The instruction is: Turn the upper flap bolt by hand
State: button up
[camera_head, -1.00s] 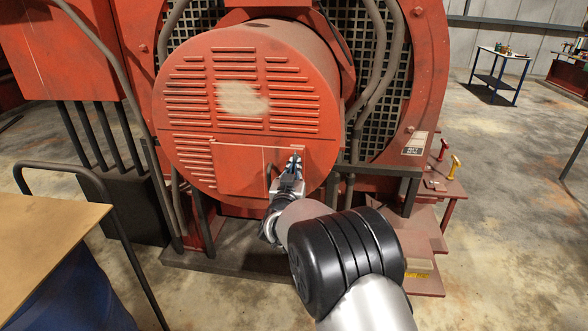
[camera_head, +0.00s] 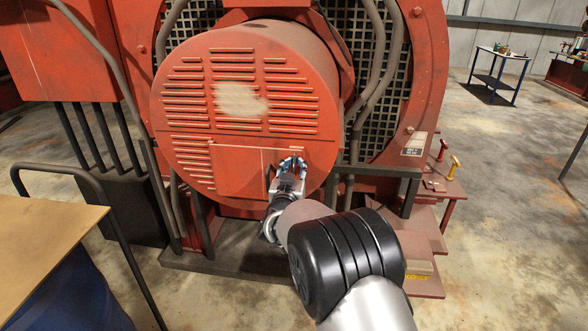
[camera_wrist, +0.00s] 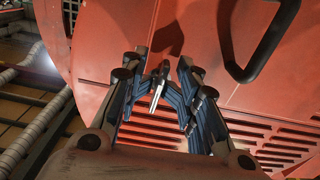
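The red flap (camera_head: 238,168) sits low on the round red engine cover, with a dark bar handle (camera_head: 268,176) near its right side. My gripper (camera_head: 293,161) is at the flap's upper right corner. In the wrist view, my gripper (camera_wrist: 162,70) has its two blue-padded fingers apart on either side of a small silver piece, which looks like the upper flap bolt (camera_wrist: 158,86). Gaps show between it and both fingers. In the head view the gripper hides the bolt. The dark handle also shows at the upper right of the wrist view (camera_wrist: 262,45).
Dark hoses (camera_head: 372,80) run down right of the cover. A red stand with yellow and red knobs (camera_head: 453,168) is further right. A wooden-topped table (camera_head: 40,240) and a dark rail stand at the left front. Open floor lies to the right.

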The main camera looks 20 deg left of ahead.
jog(key=shift+s, duration=0.3)
jog(key=v, duration=1.1)
jog(key=shift+s+d, duration=0.2)
